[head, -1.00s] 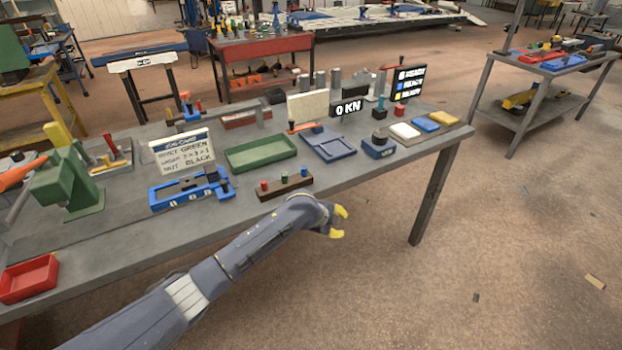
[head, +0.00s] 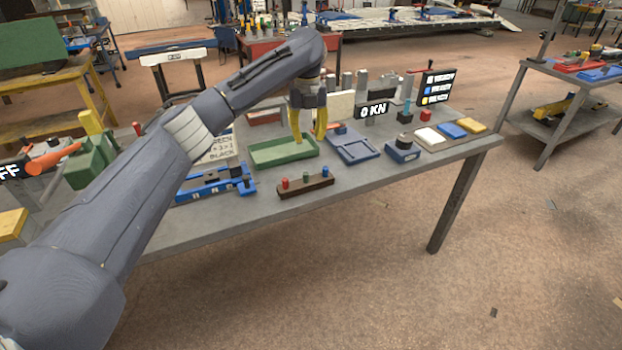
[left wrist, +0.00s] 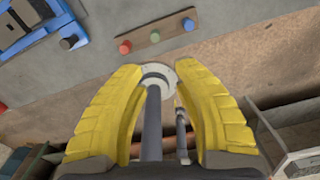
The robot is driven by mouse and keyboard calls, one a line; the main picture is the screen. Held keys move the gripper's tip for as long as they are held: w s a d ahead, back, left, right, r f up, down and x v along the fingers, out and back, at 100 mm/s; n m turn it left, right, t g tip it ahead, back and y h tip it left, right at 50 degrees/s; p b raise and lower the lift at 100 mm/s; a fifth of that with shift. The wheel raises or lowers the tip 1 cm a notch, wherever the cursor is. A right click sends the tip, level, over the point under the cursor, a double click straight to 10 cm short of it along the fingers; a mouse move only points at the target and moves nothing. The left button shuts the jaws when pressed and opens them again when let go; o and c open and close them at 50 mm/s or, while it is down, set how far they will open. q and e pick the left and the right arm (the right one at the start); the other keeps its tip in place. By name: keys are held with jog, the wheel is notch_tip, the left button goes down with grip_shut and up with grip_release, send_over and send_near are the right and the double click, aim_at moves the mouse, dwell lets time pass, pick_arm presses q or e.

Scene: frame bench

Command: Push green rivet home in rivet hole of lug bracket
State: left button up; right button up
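The green rivet (head: 305,177) stands between a red and a blue one in a dark brown rack (head: 291,191) near the bench's front edge. The left wrist view also shows the green rivet (left wrist: 155,37) in its rack, ahead of the fingers. My left gripper (head: 309,138) is open with its yellow fingers pointing down, above and behind the rack, in front of the green tray in the picture. Nothing is seen held between the fingers. A blue fixture (head: 240,189) lies left of the rack; I cannot make out the lug bracket or its rivet hole. My right gripper is out of view.
A sign (head: 222,150) is partly covered by my left arm. A display reading 0 KN (head: 372,110) stands farther back. The bench front right of the rack is clear.

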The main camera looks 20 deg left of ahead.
pick_arm(q)
send_over(306, 174)
jog(key=f, duration=0.9)
jog(key=shift+d+f, duration=0.2)
jog(key=shift+f, duration=0.1)
jog(key=shift+w+a+f, duration=0.1)
jog(key=shift+a+f, duration=0.05)
jog(key=shift+f, duration=1.6)
jog(key=shift+a+f, duration=0.1)
jog(key=shift+f, duration=1.6)
grip_shut()
